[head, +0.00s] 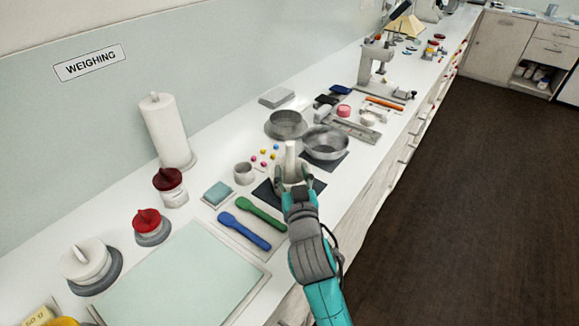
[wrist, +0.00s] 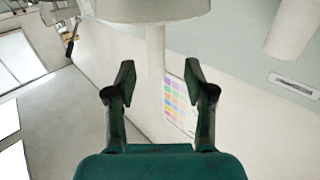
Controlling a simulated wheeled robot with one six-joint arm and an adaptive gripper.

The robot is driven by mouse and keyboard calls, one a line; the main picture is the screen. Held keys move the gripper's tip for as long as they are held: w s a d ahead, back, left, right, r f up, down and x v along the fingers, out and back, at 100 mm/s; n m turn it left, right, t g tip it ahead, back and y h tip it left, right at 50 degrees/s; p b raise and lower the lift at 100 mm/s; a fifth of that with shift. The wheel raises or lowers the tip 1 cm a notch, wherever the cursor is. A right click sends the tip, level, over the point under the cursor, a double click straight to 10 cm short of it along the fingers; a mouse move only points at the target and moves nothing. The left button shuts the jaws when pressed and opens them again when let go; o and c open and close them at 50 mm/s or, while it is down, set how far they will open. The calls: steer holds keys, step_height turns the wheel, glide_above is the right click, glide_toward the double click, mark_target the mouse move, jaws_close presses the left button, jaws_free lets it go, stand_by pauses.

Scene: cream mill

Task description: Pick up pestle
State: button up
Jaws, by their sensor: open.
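The white pestle (head: 290,153) stands upright in the pale mortar (head: 292,175) on a dark mat (head: 266,191) near the bench's front edge. In the wrist view, the pestle (wrist: 155,48) extends from the mortar (wrist: 155,9), which is cut off by the top edge. My gripper (head: 294,180) is in front of the mortar in the head view and hides part of it. In the wrist view, my gripper (wrist: 160,78) is open, with the pestle's free end appearing between its fingertips. I see no contact between fingers and pestle.
A metal bowl (head: 326,143) stands close behind to the right, with a sieve-like pan (head: 287,124) beyond. A small grey cup (head: 244,173), a green spoon (head: 261,214) and a blue spoon (head: 245,231) lie left. The green board (head: 185,275) is nearer. Floor is clear at right.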

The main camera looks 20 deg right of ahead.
mark_target(291, 157)
steer(key=shift+w+d+r, duration=0.1)
steer(key=shift+w+d, duration=0.15)
steer(key=shift+w, duration=0.85)
steer(key=shift+w+d+r, duration=0.1)
steer(key=shift+w+d, duration=0.2)
steer(key=shift+w, duration=0.8)
steer(key=shift+w+d, duration=0.25)
steer(key=shift+w, duration=0.85)
jaws_close()
